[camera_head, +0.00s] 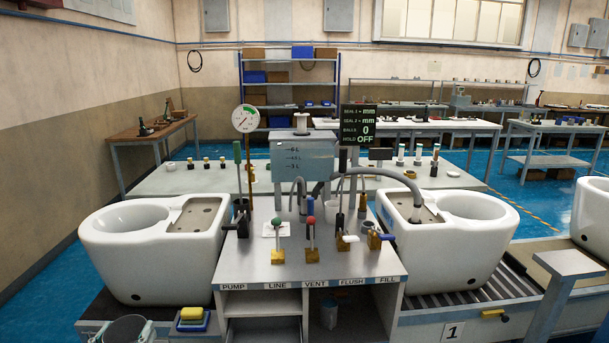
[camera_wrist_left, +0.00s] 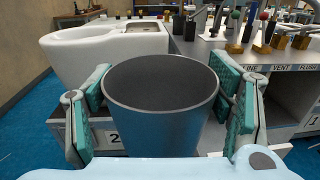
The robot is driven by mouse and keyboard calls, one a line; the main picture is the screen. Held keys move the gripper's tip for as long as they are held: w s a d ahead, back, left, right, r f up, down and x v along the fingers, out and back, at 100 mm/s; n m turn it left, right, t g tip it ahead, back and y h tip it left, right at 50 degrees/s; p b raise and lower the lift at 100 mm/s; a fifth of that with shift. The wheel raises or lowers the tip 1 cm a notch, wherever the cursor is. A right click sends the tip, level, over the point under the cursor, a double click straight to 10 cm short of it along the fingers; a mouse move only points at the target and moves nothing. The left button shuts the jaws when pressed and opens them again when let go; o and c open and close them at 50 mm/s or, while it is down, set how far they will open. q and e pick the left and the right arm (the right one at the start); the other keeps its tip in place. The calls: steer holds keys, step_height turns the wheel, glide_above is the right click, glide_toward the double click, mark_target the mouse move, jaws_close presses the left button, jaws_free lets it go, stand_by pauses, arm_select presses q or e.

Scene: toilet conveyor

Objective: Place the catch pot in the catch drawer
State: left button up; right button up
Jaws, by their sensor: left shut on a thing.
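The catch pot appears to be the grey, round, open-topped pot (camera_head: 125,331) at the lower left of the head view. It fills the middle of the left wrist view (camera_wrist_left: 160,115), upright, its dark inside facing up. My left gripper (camera_head: 122,334) is shut on it, with teal finger pads on opposite sides of its wall. The pot hangs in front of the left white toilet. A front panel marked 1 (camera_head: 452,331) with a yellow handle is at the lower right. A panel marked 2 (camera_wrist_left: 114,138) shows behind the pot. I cannot tell which is the catch drawer. My right gripper is out of view.
The left toilet (camera_head: 150,262) and right toilet (camera_head: 447,254) flank the grey test bench (camera_head: 310,269) with its valves and gauge. A blue tray with a yellow sponge (camera_head: 192,315) sits just right of the pot. Open shelves are under the bench.

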arm_select(q)
steer(key=shift+s+d+h, duration=0.1)
steer(key=shift+d+h, duration=0.3)
steer(key=shift+d, duration=0.3)
steer(key=s+d+r+m+g+h, duration=0.3)
steer(key=s+d+h, duration=0.4)
steer(key=d, duration=0.3)
steer(key=s+d+r+m+g+h, duration=0.4)
steer(key=s+d+r+m+h, duration=0.1)
steer(key=s+d+m+h, duration=0.2)
steer(key=s+d+m, duration=0.1)
steer(key=s+d, duration=0.1)
steer(key=d, duration=0.1)
steer(key=shift+r+g, duration=0.2)
steer(key=shift+g, duration=0.1)
